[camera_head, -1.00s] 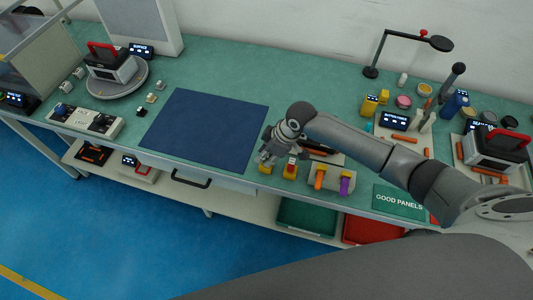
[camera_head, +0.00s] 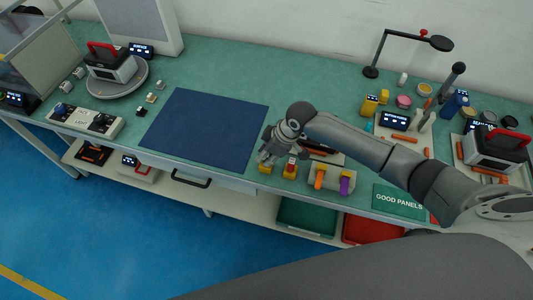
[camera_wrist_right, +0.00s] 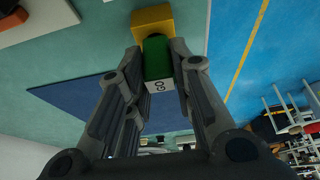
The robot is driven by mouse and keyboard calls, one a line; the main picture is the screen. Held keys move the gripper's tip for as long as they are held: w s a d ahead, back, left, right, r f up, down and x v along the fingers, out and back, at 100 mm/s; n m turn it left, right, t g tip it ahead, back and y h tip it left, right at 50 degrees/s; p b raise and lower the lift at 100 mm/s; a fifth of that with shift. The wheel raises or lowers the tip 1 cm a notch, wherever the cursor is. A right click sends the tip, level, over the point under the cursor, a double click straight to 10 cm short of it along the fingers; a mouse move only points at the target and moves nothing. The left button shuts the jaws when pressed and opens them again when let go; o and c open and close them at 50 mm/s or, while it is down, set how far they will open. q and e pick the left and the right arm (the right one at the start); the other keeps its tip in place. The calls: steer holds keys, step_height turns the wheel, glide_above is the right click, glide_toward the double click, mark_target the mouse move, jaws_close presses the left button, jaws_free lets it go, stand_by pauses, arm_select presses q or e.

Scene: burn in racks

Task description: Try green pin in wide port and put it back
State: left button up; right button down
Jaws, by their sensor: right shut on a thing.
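The green pin (camera_wrist_right: 157,60) has a white end marked GO in the right wrist view. Its far end meets a yellow block (camera_wrist_right: 152,20); how deep it sits in it I cannot tell. My right gripper (camera_wrist_right: 159,66) is shut on the green pin, one finger on each side. In the head view my right gripper (camera_head: 268,156) is over the front edge of the bench, just above the yellow block (camera_head: 265,169), and hides the green pin. A second yellow block (camera_head: 290,170) with a red top stands to the right. My left gripper is not in view.
A grey holder (camera_head: 332,179) with an orange pin (camera_head: 320,178) and a purple pin (camera_head: 346,184) stands to the right at the front edge. A dark blue mat (camera_head: 205,130) lies clear to the left. A green GOOD PANELS sheet (camera_head: 399,201) lies farther right.

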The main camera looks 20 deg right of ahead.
steer(key=c, duration=1.2)
jaws_free()
steer(key=shift+r, duration=0.1)
